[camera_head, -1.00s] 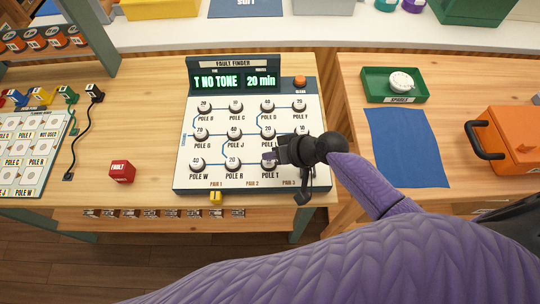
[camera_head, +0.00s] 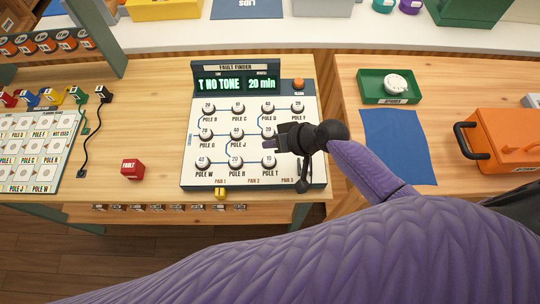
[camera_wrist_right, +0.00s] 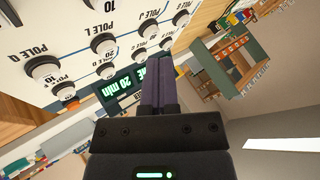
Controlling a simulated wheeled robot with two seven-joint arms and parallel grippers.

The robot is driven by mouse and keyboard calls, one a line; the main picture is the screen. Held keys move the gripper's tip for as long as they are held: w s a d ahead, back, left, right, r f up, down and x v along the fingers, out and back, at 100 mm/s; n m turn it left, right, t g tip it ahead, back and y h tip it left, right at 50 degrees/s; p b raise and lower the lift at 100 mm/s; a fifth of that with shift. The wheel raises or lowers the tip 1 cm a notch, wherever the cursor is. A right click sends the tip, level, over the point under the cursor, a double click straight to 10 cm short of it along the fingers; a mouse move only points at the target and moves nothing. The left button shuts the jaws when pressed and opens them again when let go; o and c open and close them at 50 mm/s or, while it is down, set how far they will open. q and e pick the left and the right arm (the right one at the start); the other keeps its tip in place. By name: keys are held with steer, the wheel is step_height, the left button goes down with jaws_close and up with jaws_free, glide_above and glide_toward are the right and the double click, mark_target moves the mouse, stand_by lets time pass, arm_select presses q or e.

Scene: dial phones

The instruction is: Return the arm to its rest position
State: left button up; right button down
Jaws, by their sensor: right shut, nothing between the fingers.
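My right gripper (camera_head: 272,143) is in front of the lower right part of the fault finder panel (camera_head: 190,165) in the head view. It is shut and empty. Its arm comes in from the right. In the right wrist view the closed purple fingers (camera_wrist_right: 160,85) point toward the panel (camera_wrist_right: 70,15) with its knobs and lit display (camera_wrist_right: 124,88). The display in the head view (camera_head: 238,84) reads "T NO TONE" and "20 min". The gripper hides part of the right-hand knobs. I cannot tell whether it touches the panel. My left gripper is not in view.
A red fault block (camera_head: 132,169) lies left of the panel. On the right table are a green tray (camera_head: 368,88), a blue mat (camera_head: 395,150) and an orange toolbox (camera_head: 505,140). Black cable (camera_head: 88,140) lies at left.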

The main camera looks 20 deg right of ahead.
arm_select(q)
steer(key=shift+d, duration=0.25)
arm_select(e)
steer(key=s+a+r+n+g+h, duration=0.2)
steer(key=s, duration=0.8)
steer(key=s+d+r+m+h, duration=0.1)
steer(key=s+d+r+h, duration=0.45)
steer(key=s, duration=0.25)
step_height(320, 180, down, 25)
steer(key=s+g+b, duration=0.2)
steer(key=b, duration=0.4)
arm_select(q)
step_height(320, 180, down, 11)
steer(key=b, duration=0.4)
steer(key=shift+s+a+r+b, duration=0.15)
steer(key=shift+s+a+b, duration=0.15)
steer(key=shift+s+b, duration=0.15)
arm_select(e)
steer(key=s+d+f+g, duration=0.1)
steer(key=s+d+f, duration=0.2)
steer(key=s+f, duration=1)
step_height(320, 180, down, 2)
steer(key=shift+d+f+n, duration=0.15)
steer(key=shift+d+n, duration=0.15)
steer(key=shift+d, duration=0.05)
